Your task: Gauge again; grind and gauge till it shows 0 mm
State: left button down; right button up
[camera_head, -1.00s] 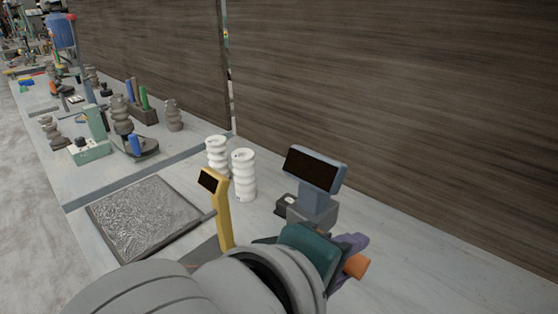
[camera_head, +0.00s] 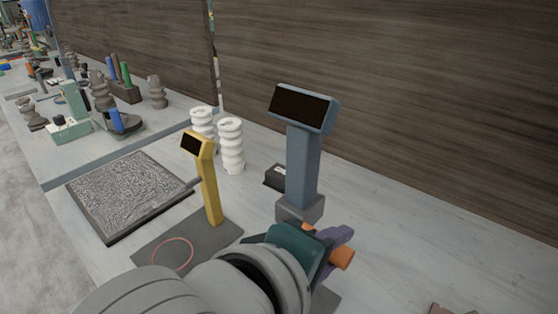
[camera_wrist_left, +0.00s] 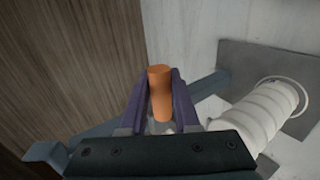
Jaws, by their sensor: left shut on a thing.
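My left gripper (camera_head: 328,246) is shut on an orange cylinder (camera_head: 342,257), which also shows between purple fingers in the wrist view (camera_wrist_left: 160,92). It is in front of a blue-grey post (camera_head: 304,165) with a dark display (camera_head: 301,106), where I can read no number. In the wrist view a white ribbed piece (camera_wrist_left: 258,117) is beside the gripper with its far end at a grey plate (camera_wrist_left: 290,75); my arm hides it in the head view. A yellow gauge (camera_head: 209,190) with a small dark screen stands left, its plate (camera_head: 215,237) bearing a red ring. My right gripper is not in view.
Two white ribbed pieces (camera_head: 231,148) stand behind the yellow gauge. A small black box (camera_head: 277,177) sits left of the post. A rough grey slab (camera_head: 130,190) lies left. Bench right of the gripper is mostly clear; a dark wall (camera_head: 430,110) closes the back.

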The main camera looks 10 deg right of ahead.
pick_arm(q)
jog(key=shift+f, duration=0.6)
jog(key=shift+r, duration=0.1)
jog(key=shift+f+b, duration=0.35)
jog(key=shift+f, duration=0.45)
dwell(3.8)
jog(key=shift+a, duration=0.1)
